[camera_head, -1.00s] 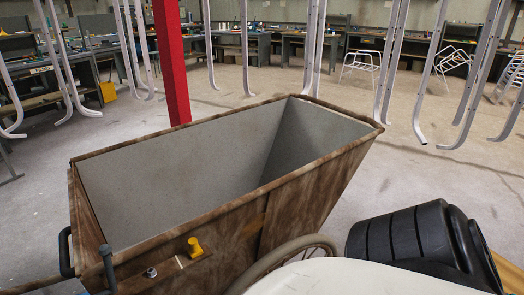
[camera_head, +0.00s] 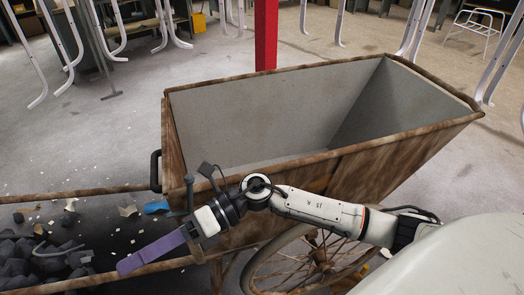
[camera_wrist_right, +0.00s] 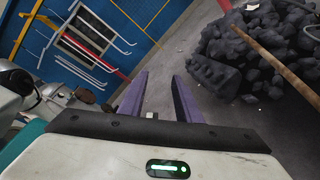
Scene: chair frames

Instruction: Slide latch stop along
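A wooden cart (camera_head: 335,165) with a grey inner lining stands in front of me. The yellow latch knob seen earlier on its near side is hidden now, apparently behind my arm. A dark upright lever (camera_head: 190,192) shows at the cart's left corner, just above my wrist. My right gripper (camera_head: 140,258) has purple fingers and lies across the cart's lower left, pointing left and down. In the right wrist view its two fingers (camera_wrist_right: 158,85) are apart with nothing held between them. My left gripper is not in view.
A dark handle (camera_head: 155,170) sticks out at the cart's left end. A spoked wheel (camera_head: 305,262) is under the cart, below my forearm. A pile of dark coal (camera_head: 35,262) lies on the floor at left, beside wooden shafts. A red post (camera_head: 266,35) stands behind.

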